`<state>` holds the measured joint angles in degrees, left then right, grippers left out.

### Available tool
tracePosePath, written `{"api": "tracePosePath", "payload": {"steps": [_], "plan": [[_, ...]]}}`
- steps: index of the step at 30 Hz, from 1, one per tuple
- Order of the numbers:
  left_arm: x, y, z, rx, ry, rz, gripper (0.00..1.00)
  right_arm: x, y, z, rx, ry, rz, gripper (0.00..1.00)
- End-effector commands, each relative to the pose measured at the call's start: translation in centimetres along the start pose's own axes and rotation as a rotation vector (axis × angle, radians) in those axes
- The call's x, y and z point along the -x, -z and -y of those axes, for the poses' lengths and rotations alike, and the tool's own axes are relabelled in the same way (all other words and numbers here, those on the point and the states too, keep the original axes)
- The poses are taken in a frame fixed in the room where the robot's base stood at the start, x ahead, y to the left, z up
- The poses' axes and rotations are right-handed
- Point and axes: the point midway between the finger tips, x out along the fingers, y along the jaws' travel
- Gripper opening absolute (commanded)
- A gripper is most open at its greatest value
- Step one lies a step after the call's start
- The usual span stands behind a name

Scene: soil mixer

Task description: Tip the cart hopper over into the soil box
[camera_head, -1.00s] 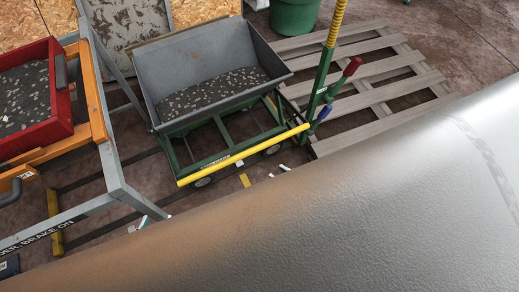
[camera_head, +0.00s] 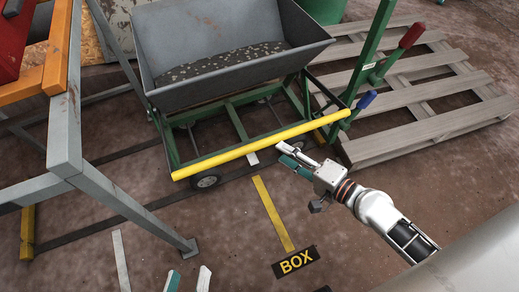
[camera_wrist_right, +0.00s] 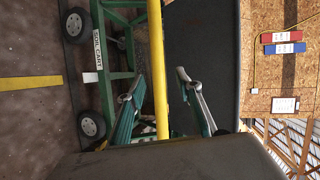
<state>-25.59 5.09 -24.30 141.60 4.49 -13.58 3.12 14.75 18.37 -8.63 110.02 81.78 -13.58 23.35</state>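The grey cart hopper (camera_head: 215,40) sits upright on its green wheeled frame, with dark, pale-flecked soil (camera_head: 225,62) inside. A yellow bar (camera_head: 262,145) runs along the cart's near side. My right gripper (camera_head: 283,154) is open close to that bar. In the right wrist view, its fingers (camera_wrist_right: 158,75) are apart on either side of the yellow bar (camera_wrist_right: 160,60), not closed on it. My left gripper (camera_head: 189,271) shows only its two separated fingertips at the bottom edge, empty over the floor. I cannot identify the soil box for sure.
A floor sign reading BOX (camera_head: 295,262) lies beside a yellow floor strip (camera_head: 272,213). A grey metal stand (camera_head: 66,130) with a red box (camera_head: 14,40) is at the left. A green post with red (camera_head: 413,35) and blue levers and a wooden pallet (camera_head: 430,95) are at the right.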

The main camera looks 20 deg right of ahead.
Motion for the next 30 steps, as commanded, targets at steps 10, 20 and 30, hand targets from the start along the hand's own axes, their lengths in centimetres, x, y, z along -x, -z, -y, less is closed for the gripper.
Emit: {"api": "tracePosePath", "payload": {"steps": [10,20,30], "plan": [[-0.2,0.5,0.1,0.022,0.000,-0.012,0.40,-2.6,1.3,-0.2,-0.129,0.033,-0.005,0.35],[-0.1,0.5,0.5,-0.017,0.005,-0.004,0.40,-7.4,1.2,-0.3,-0.128,0.030,-0.004,0.35],[-0.2,0.4,0.5,-0.012,0.004,-0.004,0.40,-9.1,1.1,-0.4,-0.126,0.027,-0.002,0.35]]}}
